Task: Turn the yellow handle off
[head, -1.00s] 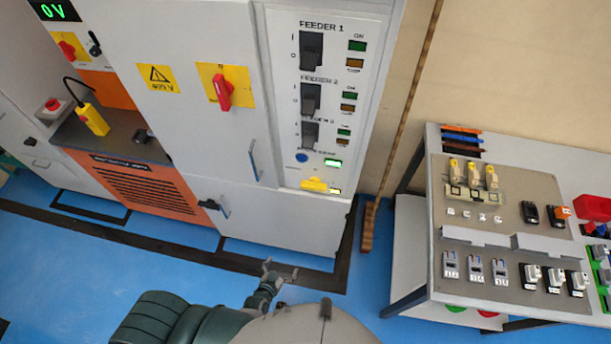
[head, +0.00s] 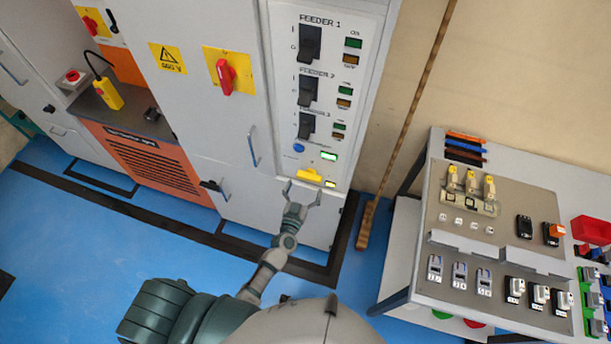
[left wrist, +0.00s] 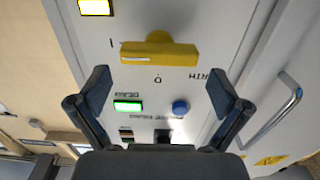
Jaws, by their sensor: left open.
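The yellow handle (head: 310,175) is at the bottom of the feeder panel (head: 303,155) on the grey cabinet. In the left wrist view the yellow handle (left wrist: 158,53) lies roughly crosswise, with an "I" mark near its left end and an "O" mark below its middle. My left gripper (head: 303,190) is open, just in front of and below the handle in the head view. My right gripper does not show.
A blue button (head: 299,148) and a lit green indicator (head: 329,156) sit just above the handle. A cabinet door handle (head: 253,147) stands out to the left. A red rotary switch (head: 226,77) is higher up. A table with components (head: 418,215) stands at right.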

